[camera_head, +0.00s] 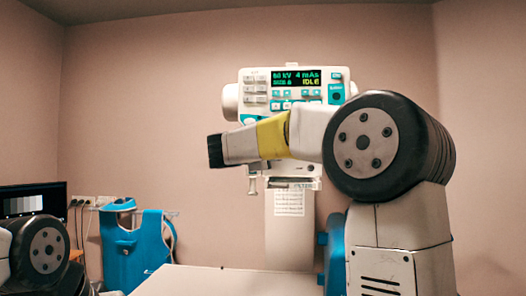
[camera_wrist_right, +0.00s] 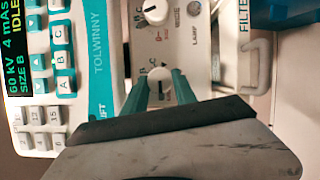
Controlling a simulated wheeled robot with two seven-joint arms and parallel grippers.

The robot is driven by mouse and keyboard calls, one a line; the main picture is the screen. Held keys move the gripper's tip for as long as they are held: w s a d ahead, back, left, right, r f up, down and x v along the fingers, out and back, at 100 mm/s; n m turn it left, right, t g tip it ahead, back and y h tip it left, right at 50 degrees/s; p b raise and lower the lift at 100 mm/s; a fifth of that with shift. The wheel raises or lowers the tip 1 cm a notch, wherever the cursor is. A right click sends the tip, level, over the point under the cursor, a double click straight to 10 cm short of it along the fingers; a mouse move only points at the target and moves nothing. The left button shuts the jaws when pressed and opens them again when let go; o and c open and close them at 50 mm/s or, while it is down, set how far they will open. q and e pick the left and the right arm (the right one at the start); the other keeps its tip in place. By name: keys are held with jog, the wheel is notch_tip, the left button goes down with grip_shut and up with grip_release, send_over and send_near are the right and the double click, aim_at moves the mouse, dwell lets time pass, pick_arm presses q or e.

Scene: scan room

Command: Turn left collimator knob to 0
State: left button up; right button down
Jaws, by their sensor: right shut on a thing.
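In the right wrist view, which is turned on its side, the left collimator knob (camera_wrist_right: 158,73) is a small pale round dial on the light grey collimator panel. The two teal fingers of my right gripper (camera_wrist_right: 159,84) are on either side of it, shut on it. The knob's pointer setting is too small to read. The other knob (camera_wrist_right: 155,12), white, sits at the top edge, apart from the gripper. In the head view my right arm crosses in front of the collimator (camera_head: 298,168) and hides the knobs and fingertips. My left gripper is not in view.
The control panel (camera_head: 290,93) above the collimator shows 60 kV, 4 mAs and IDLE. A metal bracket (camera_wrist_right: 257,65) sits beside the knobs. A pale table (camera_head: 220,281) lies below. A blue apron (camera_head: 140,245) and a monitor (camera_head: 28,204) stand at left.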

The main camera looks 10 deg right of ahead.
jog(key=shift+f, duration=0.1)
dwell(0.3)
jog(key=c, duration=1)
grip_release()
jog(key=v, duration=0.7)
jog(key=shift+s+a, duration=0.3)
